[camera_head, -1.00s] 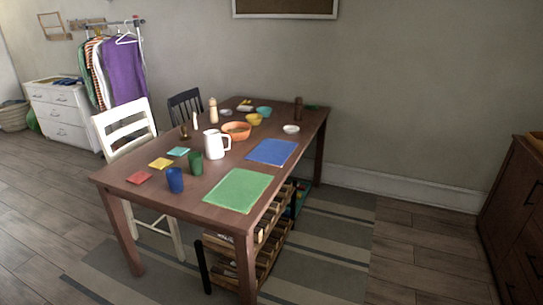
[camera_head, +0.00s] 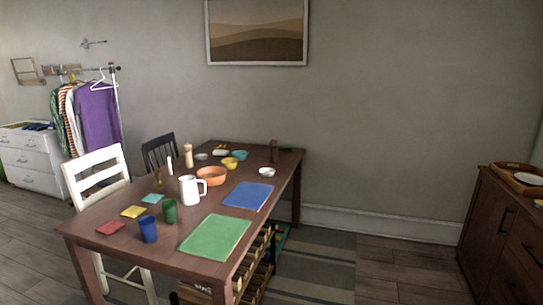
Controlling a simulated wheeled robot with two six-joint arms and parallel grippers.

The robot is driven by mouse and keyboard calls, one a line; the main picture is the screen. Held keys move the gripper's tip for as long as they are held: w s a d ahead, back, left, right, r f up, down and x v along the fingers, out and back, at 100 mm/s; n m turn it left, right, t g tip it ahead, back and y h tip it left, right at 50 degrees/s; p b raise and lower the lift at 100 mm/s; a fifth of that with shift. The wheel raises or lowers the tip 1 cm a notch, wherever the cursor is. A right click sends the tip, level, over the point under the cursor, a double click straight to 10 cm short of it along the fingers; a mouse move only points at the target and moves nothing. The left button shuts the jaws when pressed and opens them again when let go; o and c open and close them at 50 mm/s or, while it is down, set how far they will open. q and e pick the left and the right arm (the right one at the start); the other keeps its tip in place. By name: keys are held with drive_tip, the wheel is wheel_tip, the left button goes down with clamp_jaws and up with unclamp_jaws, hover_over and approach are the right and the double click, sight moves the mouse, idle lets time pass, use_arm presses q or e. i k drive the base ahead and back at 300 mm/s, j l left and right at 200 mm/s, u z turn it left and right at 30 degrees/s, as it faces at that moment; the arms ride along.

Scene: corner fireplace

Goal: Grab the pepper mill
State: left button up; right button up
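A tall light-wood piece shaped like a mill (camera_head: 189,156) stands upright on the far left part of the brown dining table (camera_head: 115,203), behind the orange bowl. Neither of my grippers is in view.
On the table are a white pitcher (camera_head: 190,190), orange bowl (camera_head: 211,176), blue cup (camera_head: 148,229), green cup (camera_head: 170,211) and green mat (camera_head: 215,236). A white chair (camera_head: 97,178) stands left. A dark cabinet (camera_head: 500,235) is at right. Floor between is clear.

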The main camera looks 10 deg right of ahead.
sight(273, 158)
drive_tip(key=i+l+z, duration=0.45)
drive_tip(key=i+z, duration=0.2)
drive_tip(key=i, duration=0.2)
drive_tip(key=i+l+z, duration=0.1)
drive_tip(key=i+z, duration=0.3)
drive_tip(key=i, duration=1.45)
